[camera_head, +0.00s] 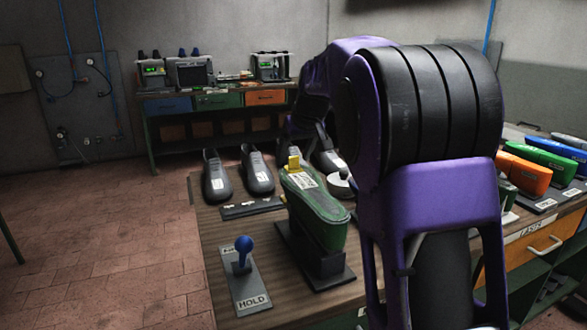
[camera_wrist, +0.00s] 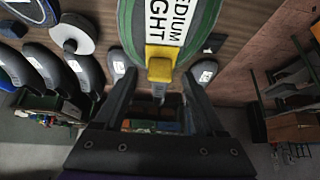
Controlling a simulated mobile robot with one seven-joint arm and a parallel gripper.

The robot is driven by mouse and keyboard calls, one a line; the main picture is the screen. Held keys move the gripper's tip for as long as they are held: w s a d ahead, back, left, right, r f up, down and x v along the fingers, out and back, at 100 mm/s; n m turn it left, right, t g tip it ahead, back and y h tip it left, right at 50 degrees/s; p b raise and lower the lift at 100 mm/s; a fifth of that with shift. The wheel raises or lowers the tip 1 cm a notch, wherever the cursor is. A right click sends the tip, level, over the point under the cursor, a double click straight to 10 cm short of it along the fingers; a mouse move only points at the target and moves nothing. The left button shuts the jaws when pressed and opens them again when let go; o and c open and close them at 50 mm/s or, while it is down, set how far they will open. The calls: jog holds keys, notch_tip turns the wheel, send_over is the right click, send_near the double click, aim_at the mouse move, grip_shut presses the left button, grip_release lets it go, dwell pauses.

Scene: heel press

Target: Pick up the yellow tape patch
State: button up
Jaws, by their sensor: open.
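The yellow tape patch (camera_head: 293,163) sits at the far end of the top of a green shoe form (camera_head: 318,207), which stands on a dark base on the bench. In the wrist view, the yellow patch (camera_wrist: 160,60) lies at the end of a white label reading "MEDIUM" and "…GHT". My gripper (camera_wrist: 160,76) is open and empty, with one finger on each side of the patch and clear gaps between. I cannot tell the fingers' exact height relative to the patch. In the head view, my gripper is mostly hidden or too dark to make out.
A blue-knobbed lever (camera_head: 244,250) on a plate marked "HOLD" stands at front left of the bench. Dark shoes (camera_head: 257,172) line the back edge. A round grey disc (camera_head: 340,186) is right of the form. Orange and green forms (camera_head: 548,160) stand at the right.

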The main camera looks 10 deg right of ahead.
jog(key=shift+w+f, duration=0.4)
jog(key=shift+f, duration=0.15)
grip_shut()
notch_tip(320, 180, up, 10)
jog(key=p, duration=0.2)
jog(key=shift+p, duration=0.4)
jog(key=shift+r, duration=0.1)
jog(key=shift+r+p, duration=0.45)
jog(key=shift+p, duration=0.15)
